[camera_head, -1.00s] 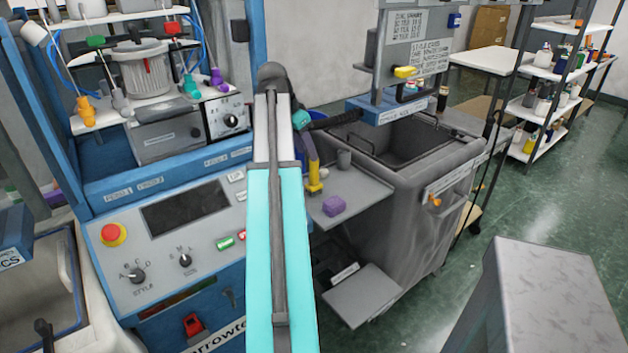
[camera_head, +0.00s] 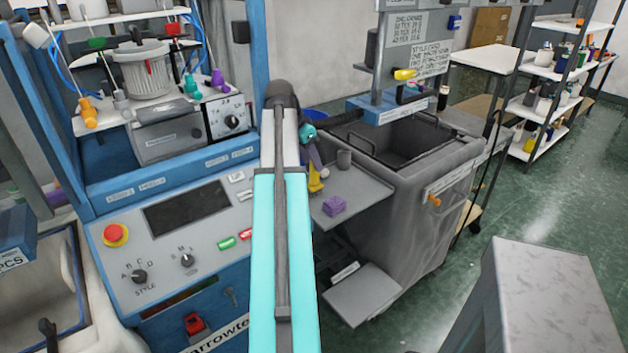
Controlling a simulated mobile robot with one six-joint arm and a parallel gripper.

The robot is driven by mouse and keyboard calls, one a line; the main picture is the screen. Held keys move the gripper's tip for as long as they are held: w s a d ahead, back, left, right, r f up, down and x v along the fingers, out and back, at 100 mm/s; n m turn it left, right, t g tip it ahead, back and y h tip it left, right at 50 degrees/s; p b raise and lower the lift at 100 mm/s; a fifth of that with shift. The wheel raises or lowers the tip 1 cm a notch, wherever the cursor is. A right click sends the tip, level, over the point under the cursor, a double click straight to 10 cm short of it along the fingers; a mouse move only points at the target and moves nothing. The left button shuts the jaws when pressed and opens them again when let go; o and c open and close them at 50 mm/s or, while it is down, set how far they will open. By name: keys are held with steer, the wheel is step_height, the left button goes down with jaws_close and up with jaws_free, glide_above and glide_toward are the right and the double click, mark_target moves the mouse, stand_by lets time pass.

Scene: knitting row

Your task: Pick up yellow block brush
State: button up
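A small yellow object (camera_head: 315,183) stands at the left edge of the grey side shelf, just right of my forearm. It may be the yellow block brush, but its shape is too small to be sure. My gripper (camera_head: 314,160) is close to its top, below a teal wrist part, and is partly hidden by my cyan forearm. I cannot tell whether it touches the yellow object or whether its fingers are open. A purple block (camera_head: 334,205) lies on the shelf in front and to the right.
The grey side shelf (camera_head: 365,190) also bears a dark grey cup (camera_head: 344,158). A grey bin (camera_head: 400,215) stands right of it. A yellow piece (camera_head: 405,74) is on the sign panel above. The control panel (camera_head: 205,235) is left. Green floor is open at right.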

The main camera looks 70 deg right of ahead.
mark_target(314, 176)
steer(key=shift+p+x, duration=0.35)
steer(key=shift+x, duration=1.3)
steer(key=shift+a, duration=0.1)
steer(key=shift+c, duration=0.4)
jaws_close()
